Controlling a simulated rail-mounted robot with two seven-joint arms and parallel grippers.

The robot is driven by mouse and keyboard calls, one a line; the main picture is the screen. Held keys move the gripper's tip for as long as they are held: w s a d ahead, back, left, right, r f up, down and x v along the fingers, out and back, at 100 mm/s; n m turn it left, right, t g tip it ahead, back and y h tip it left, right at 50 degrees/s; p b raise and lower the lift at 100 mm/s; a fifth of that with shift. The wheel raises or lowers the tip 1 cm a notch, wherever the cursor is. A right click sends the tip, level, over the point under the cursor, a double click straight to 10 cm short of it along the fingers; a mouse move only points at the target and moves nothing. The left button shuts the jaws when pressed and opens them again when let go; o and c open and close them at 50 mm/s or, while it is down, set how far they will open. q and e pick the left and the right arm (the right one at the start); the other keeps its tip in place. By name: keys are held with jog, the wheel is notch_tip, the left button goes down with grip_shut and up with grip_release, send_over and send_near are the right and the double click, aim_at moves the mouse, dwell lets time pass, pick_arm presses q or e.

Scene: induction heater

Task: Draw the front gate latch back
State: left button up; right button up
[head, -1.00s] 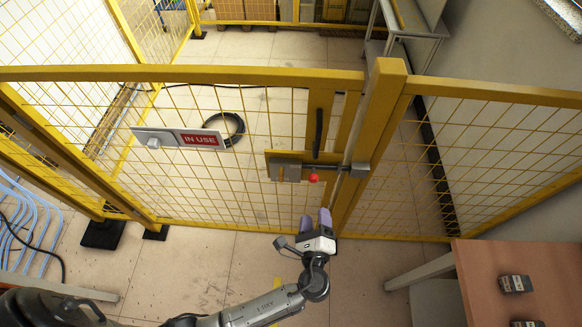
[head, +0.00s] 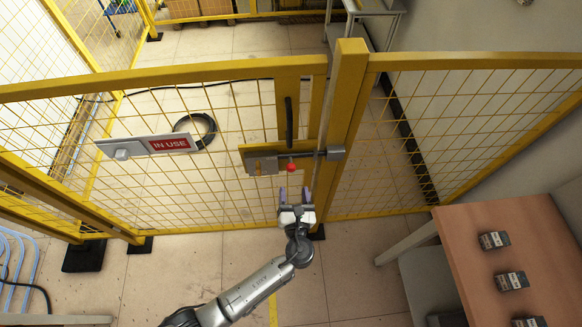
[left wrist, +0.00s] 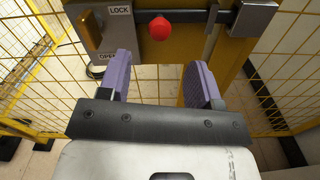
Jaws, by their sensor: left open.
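The front gate latch (head: 268,163) is a grey sliding bolt on a yellow plate, with a red knob (head: 291,167) hanging under its bar. The bar reaches right to a grey keeper (head: 335,153) on the gate post. In the left wrist view the red knob (left wrist: 160,28) is ahead, above the middle of the gap between my fingers, and a lever with LOCK and OPEN labels is left of it. My left gripper (head: 295,195) is open and empty, with purple finger pads, just below the knob and apart from it. My right gripper is not in view.
A black vertical handle (head: 289,121) is above the latch. An IN USE sign (head: 169,143) hangs on the mesh at left. A brown table (head: 505,250) with several small dark boxes stands at right. Floor before the gate is clear.

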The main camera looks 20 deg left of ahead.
aim_at(291, 169)
pick_arm(q)
jog(key=x, duration=0.8)
jog(key=shift+w+a, duration=0.15)
jog(key=shift+w, duration=0.2)
grip_shut()
